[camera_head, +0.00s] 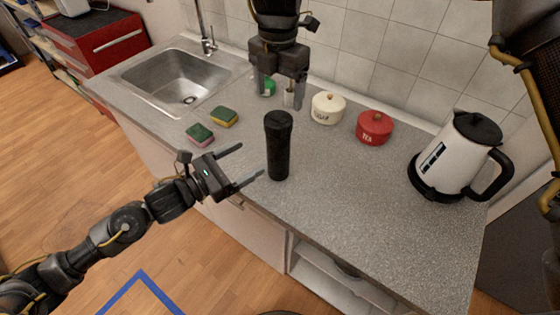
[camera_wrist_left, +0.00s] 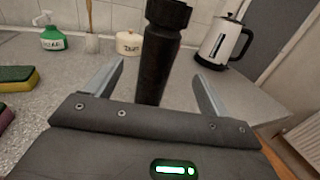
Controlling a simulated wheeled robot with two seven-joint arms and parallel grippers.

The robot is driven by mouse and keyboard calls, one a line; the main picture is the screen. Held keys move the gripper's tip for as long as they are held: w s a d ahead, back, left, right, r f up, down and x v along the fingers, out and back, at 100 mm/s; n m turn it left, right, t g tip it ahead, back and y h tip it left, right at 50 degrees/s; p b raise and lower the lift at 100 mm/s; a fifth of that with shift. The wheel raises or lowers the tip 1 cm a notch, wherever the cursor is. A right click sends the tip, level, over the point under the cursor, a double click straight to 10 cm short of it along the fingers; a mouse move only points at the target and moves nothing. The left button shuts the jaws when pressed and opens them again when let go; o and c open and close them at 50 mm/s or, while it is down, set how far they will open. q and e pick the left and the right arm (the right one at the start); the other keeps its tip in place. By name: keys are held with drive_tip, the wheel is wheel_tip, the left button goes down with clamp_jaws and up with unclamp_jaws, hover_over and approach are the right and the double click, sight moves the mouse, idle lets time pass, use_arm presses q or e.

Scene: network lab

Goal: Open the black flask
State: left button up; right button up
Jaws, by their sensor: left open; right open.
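The black flask (camera_head: 278,150) stands upright on the grey counter, with its lid (camera_head: 278,119) on top. My left gripper (camera_head: 253,162) is open at the left of the flask, low and pointing toward it. In the left wrist view the flask (camera_wrist_left: 158,60) stands ahead, between the lines of the two open fingers (camera_wrist_left: 160,80), and its top is cut off by the frame edge. My right gripper (camera_head: 283,97) is open, pointing down behind and above the flask, with nothing visibly held.
A cream jar (camera_head: 327,109), a red tea jar (camera_head: 374,129) and a white kettle (camera_head: 452,158) stand to the right. Two sponges (camera_head: 224,118) lie to the left, near the sink (camera_head: 180,78). A green bottle (camera_wrist_left: 54,38) stands at the back. The counter front right of the flask is clear.

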sight(268, 146)
drive_tip(key=shift+a, duration=0.15)
use_arm(q)
drive_tip(key=x, duration=1)
drive_tip(key=shift+w+d, duration=0.25)
drive_tip(key=shift+d, duration=0.05)
drive_tip(key=shift+c, duration=0.3)
